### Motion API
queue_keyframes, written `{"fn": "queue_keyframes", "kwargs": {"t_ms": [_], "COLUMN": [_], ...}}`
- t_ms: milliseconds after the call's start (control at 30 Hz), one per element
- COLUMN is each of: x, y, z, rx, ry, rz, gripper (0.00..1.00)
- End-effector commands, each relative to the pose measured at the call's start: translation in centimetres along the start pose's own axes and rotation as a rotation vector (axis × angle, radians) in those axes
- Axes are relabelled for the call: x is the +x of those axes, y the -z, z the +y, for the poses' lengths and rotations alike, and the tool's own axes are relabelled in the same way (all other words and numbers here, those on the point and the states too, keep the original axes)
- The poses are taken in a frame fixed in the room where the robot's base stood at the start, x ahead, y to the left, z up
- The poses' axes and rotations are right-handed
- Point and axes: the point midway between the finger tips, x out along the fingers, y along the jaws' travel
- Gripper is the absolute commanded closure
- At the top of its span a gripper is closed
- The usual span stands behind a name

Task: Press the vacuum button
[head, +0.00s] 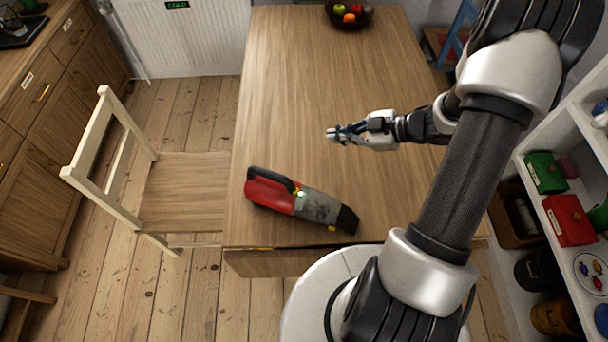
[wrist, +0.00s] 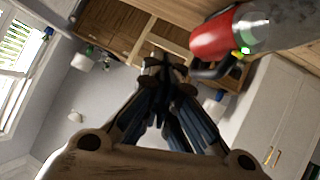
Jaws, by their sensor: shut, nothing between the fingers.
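A handheld vacuum (head: 268,193) with a red body, a black handle and a grey, dark-tipped nozzle end lies on the wooden table (head: 310,60) near its front edge. A small green-white lit spot, which looks like its button (head: 300,194), sits on top near the handle. My gripper (head: 332,134) is shut and empty, apart from the vacuum, behind it and a little to its right. In the wrist view the vacuum (wrist: 213,38) is at the upper right, with the pale green spot (wrist: 255,22) partly washed out. The shut fingertips (wrist: 165,65) are left of it, not touching.
A fruit bowl (head: 349,14) stands at the table's far end. A wooden chair (head: 185,190) is at the table's left side. A shelf (head: 550,205) with boxes is on the right. The tabletop around the vacuum is clear.

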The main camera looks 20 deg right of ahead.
Motion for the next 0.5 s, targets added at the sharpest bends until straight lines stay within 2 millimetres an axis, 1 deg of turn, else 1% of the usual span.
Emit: {"fn": "queue_keyframes", "kwargs": {"t_ms": [33, 100, 200, 333, 400, 500], "x": [0.1, -0.2, -0.7, -1.4, -1.7, -1.8], "y": [-0.7, -0.8, -0.7, -0.4, -0.4, -0.3], "z": [-2.1, -4.7, -7.4, -9.5, -10.0, -10.2], "rx": [0.026, 0.047, 0.075, 0.099, 0.105, 0.106], "ry": [0.047, 0.108, 0.172, 0.219, 0.232, 0.237], "rz": [0.071, 0.165, 0.274, 0.362, 0.384, 0.394], "gripper": [1.00, 1.00, 1.00, 1.00, 1.00, 1.00]}}
